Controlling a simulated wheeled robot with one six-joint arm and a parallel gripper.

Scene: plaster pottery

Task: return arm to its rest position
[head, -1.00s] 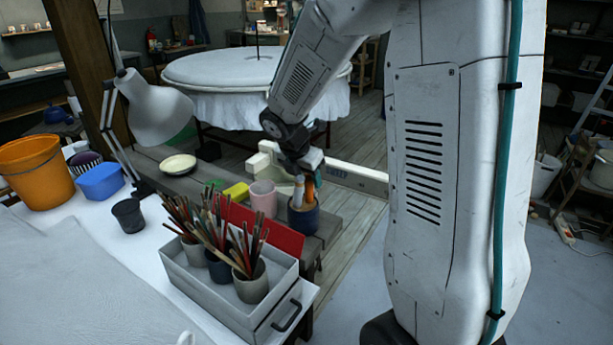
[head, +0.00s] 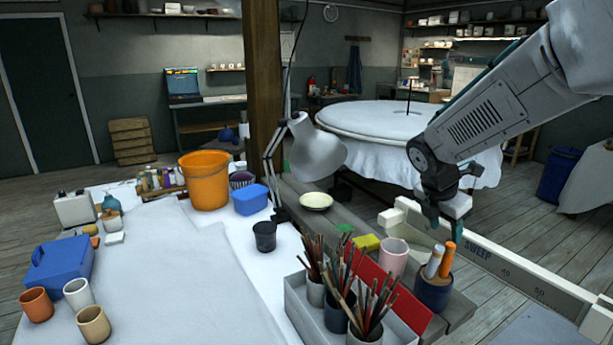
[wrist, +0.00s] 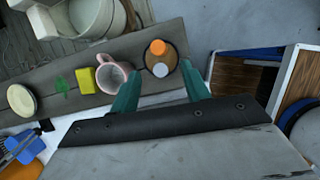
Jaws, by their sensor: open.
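My arm reaches in from the upper right of the head view. My gripper (head: 444,228) points down and is open, just above a dark blue cup (head: 433,293) that holds an orange-capped stick (head: 447,260) and a white-topped one (head: 433,262). In the wrist view the teal fingers of my gripper (wrist: 162,88) stand apart with nothing between them. The blue cup with its orange and white tops (wrist: 159,58) shows beyond the fingertips. Both sticks stand in the cup, clear of the fingers.
A pink mug (head: 393,258), a yellow block (head: 367,243) and a pale bowl (head: 316,201) stand along the grey bench. A grey caddy (head: 308,320) holds cups of brushes. A desk lamp (head: 318,150) and a wooden post (head: 263,75) rise behind. A round covered table (head: 375,120) stands farther back.

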